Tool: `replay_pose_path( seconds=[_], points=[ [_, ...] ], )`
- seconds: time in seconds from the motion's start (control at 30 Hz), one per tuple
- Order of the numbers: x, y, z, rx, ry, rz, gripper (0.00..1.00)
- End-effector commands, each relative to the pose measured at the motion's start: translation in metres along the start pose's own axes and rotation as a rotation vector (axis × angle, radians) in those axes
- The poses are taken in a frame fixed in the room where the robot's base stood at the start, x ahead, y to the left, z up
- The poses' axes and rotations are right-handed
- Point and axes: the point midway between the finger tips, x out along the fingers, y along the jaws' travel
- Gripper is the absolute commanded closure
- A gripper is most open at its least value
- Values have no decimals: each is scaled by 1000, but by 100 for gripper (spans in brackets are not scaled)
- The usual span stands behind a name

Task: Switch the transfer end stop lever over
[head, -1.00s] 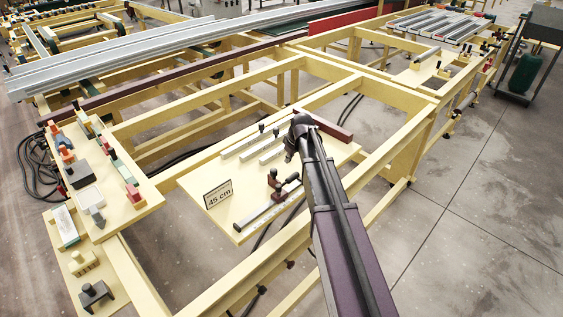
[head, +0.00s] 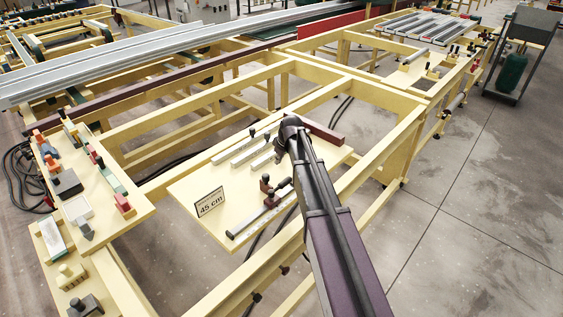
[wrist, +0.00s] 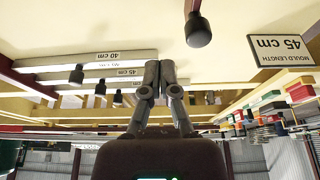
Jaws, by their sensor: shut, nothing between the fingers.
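A pale board (head: 190,190) inside the yellow frame carries several light grey bars with dark upright knobs. Nearer on it, a dark red and black upright lever-like piece (head: 267,187) stands by a longer grey bar (head: 258,219). Which part is the transfer end stop lever cannot be told for sure. My gripper (wrist: 160,82) is shut and empty in the wrist view; in the head view my arm hides its fingers. A large dark knob (wrist: 198,30) hangs right of and above the fingertips in the wrist view, apart from them. Smaller knobs (wrist: 76,74) sit left, by bars labelled in cm.
A "45 cm" mould length sign (head: 210,202) stands at the board's left edge. A side shelf (head: 110,222) with several coloured blocks is at left. A dark red bar (head: 325,137) lies behind my arm. Yellow beams (head: 385,150) surround the board; open floor is at right.

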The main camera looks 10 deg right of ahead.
Motion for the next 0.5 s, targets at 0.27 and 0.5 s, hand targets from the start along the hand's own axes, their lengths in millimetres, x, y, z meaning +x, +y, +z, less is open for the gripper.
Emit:
replay_pose_path(
  seconds=[0.27, 0.5],
  points=[
    [27, 0, 1, -1, 0, 0, 100],
    [47, -1, 0, -2, 0, 0, 100]
  ],
)
